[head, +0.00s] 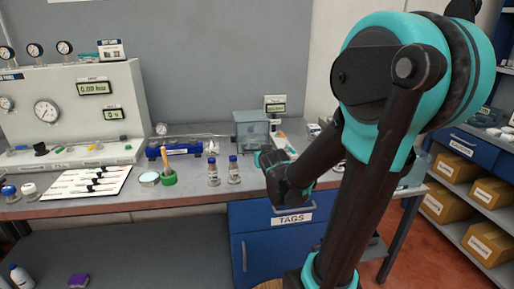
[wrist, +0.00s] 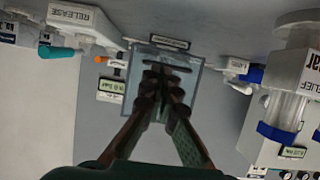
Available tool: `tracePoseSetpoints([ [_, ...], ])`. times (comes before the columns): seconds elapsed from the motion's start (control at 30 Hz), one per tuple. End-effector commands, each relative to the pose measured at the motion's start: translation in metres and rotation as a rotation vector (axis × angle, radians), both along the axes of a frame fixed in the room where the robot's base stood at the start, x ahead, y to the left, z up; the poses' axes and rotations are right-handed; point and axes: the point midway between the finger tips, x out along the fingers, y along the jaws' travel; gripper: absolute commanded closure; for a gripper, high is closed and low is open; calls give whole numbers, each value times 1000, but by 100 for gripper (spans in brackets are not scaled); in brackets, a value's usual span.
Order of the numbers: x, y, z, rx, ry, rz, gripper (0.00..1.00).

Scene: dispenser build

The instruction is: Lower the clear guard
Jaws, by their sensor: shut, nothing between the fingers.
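The clear guard (head: 251,131) appears as a pale blue see-through box at the back of the bench, behind my gripper (head: 266,158). In the wrist view the see-through panel (wrist: 194,75) fills the middle. My gripper (wrist: 163,72) is shut and empty, its fingers reaching in front of the panel. A dark bar shows near the fingertips. I cannot tell whether the fingertips touch the guard, and they hide part of it. Whether the guard is raised or down is unclear.
A small display (head: 275,106) stands behind the guard. A blue drawer unit (head: 275,235) is below. In the wrist view, a white RELEASE block (wrist: 78,22) is upper left and a clear cylinder (wrist: 285,112) right.

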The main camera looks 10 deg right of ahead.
Motion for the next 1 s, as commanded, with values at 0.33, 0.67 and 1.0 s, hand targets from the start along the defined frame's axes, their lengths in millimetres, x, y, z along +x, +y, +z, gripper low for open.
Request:
tracePoseSetpoints([
  [0.33,54,4,62,-2,367,-19,100],
  [0.67,38,13,132,5,618,18,100],
  [1.0,44,15,123,8,650,26,100],
])
